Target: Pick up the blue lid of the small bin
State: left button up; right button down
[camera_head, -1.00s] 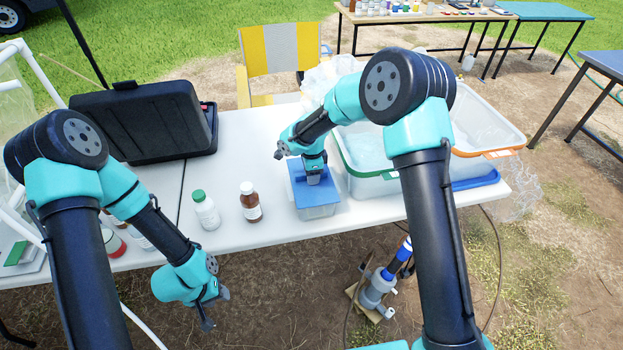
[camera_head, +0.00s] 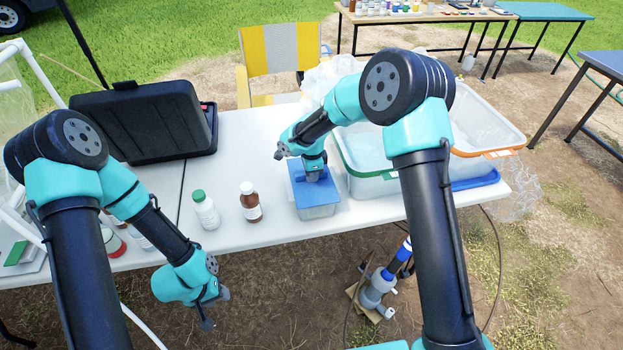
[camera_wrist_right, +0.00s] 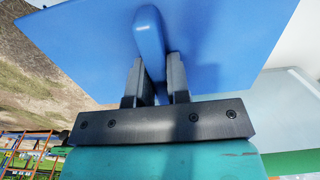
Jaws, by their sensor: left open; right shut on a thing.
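The small bin (camera_head: 318,212) is a clear box near the front edge of the white table. Its blue lid (camera_head: 325,197) lies on top of it. My right gripper (camera_head: 314,174) is over the lid from above. In the right wrist view the gripper (camera_wrist_right: 154,80) is shut on the raised handle of the blue lid (camera_wrist_right: 225,35), one finger on each side of it. I cannot tell whether the lid is raised off the bin's rim. My left gripper (camera_head: 208,312) is open and empty, in front of the table's front edge.
A brown bottle (camera_head: 250,204) and a white bottle with a green cap (camera_head: 206,211) stand left of the bin. Large clear bins (camera_head: 372,182) stand close on its right. A black case (camera_head: 150,122) sits at the back left.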

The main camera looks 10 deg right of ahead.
jog(key=shift+r, duration=0.1)
dwell(0.3)
jog(key=shift+r, duration=1.55)
jog(key=shift+s+r, duration=0.2)
jog(key=shift+s, duration=0.1)
jog(key=s+a+r, duration=0.1)
jog(key=s+a, duration=0.1)
jog(key=s, duration=1.3)
jog(key=shift+s+a+r, duration=0.15)
